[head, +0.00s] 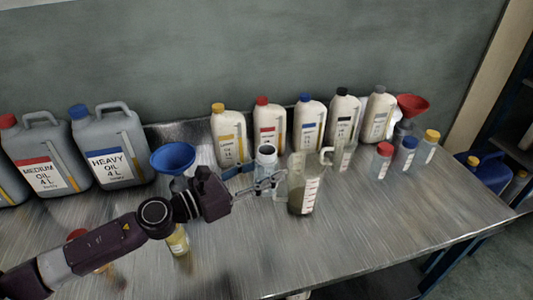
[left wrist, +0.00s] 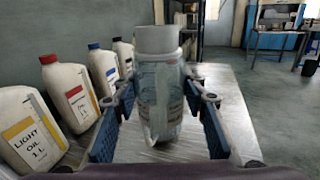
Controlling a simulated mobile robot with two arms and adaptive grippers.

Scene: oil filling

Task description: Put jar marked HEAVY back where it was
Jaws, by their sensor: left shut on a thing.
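Small lidded jars stand farther right: red-capped (head: 381,162), blue-capped (head: 404,155) and yellow-capped (head: 427,150). Their labels are too small to read. My right gripper is out of view.
Several white oil bottles (head: 229,140) line the wall. Large grey canisters, one marked HEAVY OIL (head: 110,165), stand at the left. A blue funnel (head: 173,157) is beside them, a red funnel (head: 411,104) at the back right. A yellowish jar (head: 178,241) stands by my arm. The table's front right (head: 400,215) is clear.

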